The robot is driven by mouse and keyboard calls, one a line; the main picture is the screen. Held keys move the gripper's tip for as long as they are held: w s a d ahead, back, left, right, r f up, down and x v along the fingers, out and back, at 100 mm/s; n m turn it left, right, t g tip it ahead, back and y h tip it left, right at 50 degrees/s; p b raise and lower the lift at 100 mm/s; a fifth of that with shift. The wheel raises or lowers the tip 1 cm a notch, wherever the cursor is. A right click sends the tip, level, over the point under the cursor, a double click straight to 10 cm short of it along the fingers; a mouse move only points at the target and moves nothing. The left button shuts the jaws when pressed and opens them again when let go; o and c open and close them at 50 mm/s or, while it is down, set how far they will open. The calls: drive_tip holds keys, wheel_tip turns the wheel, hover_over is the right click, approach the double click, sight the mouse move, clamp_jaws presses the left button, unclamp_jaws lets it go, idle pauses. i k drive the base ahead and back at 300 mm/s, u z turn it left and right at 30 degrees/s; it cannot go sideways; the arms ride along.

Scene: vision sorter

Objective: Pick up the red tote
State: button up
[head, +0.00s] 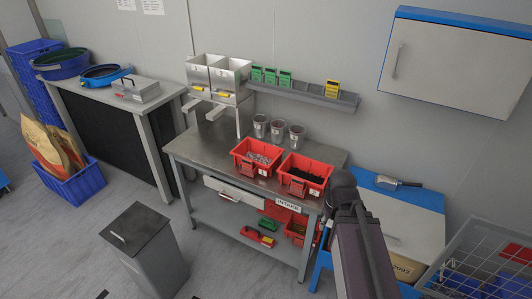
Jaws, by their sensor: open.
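Two red totes stand side by side on the metal worktable (205,148). The left red tote (243,168) holds small grey pieces. The right red tote (299,189) holds dark contents and has a small white label at its front right. More red bins sit on the shelf below, one of them at its right end (296,232), partly hidden. My arm rises at the lower right, just right of the worktable. My gripper does not show in this view.
Several clear cups (278,132) stand behind the totes. A two-part hopper (218,75) stands at the table's back left. A grey bin (145,250) stands on the floor in front. A blue-edged cabinet (400,207) and wire basket (485,255) are at right. The table's left front is clear.

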sight(265, 157)
drive_tip(key=z, duration=0.15)
drive_tip(key=i, duration=1.4)
drive_tip(key=u, duration=0.4)
